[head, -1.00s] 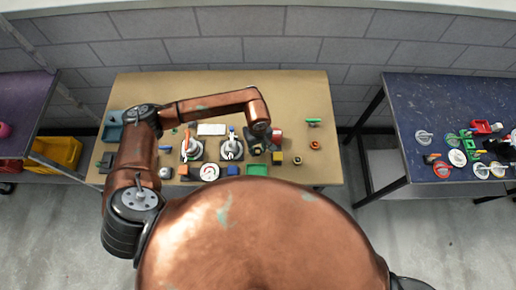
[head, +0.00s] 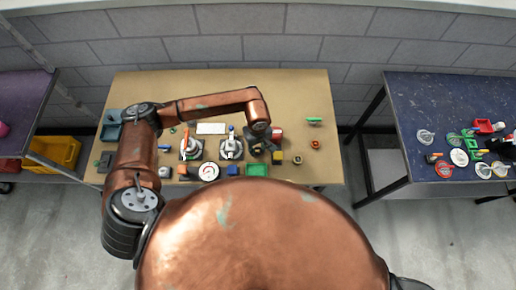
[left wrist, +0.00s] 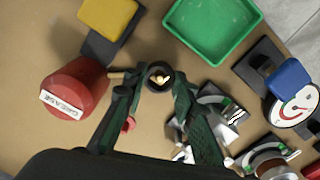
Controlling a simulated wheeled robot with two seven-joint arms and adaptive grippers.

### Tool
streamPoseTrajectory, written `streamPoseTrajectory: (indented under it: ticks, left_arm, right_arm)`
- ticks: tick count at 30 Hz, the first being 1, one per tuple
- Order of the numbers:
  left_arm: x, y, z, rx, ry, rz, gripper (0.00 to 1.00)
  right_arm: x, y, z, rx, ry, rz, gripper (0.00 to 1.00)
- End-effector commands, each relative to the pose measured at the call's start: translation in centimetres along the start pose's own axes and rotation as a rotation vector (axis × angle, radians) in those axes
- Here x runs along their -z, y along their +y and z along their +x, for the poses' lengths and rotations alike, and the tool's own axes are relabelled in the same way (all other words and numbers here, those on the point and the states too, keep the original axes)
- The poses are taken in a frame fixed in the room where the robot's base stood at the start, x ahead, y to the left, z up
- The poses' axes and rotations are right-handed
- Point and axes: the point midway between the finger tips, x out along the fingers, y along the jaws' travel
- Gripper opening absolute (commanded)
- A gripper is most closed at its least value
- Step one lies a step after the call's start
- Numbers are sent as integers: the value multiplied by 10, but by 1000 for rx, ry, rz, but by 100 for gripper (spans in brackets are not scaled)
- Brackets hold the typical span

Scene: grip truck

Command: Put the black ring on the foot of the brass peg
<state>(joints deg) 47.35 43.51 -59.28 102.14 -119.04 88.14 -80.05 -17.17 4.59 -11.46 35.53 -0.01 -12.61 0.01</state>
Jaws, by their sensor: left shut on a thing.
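My left gripper (left wrist: 150,95) has its dark green fingers closed on a small black ring (left wrist: 160,74) in the left wrist view. Brass (left wrist: 161,77) shows through the ring's hole, so the brass peg lies in line with it. From this angle I cannot tell whether the ring is around the peg or above it, and the peg's foot is hidden. In the head view the left gripper (head: 258,146) is small and dark over the right half of the tan table; ring and peg cannot be made out there. My right gripper is not in view.
A red grease can (left wrist: 75,88) stands close left of the fingers. A green tray (left wrist: 212,45), a yellow block (left wrist: 108,16) and a gauge (left wrist: 298,108) lie around. Metal fixtures (left wrist: 222,112) sit right of the fingers. The table's right end (head: 325,165) is mostly clear.

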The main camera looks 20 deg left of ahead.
Motion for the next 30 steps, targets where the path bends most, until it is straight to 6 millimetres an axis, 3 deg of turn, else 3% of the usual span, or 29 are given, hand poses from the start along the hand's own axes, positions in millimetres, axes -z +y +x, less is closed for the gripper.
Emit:
streamPoseTrajectory:
  ticks: [30]
  left_arm:
    - [0,0,5,0,0,0,1]
  right_arm:
    - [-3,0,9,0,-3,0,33]
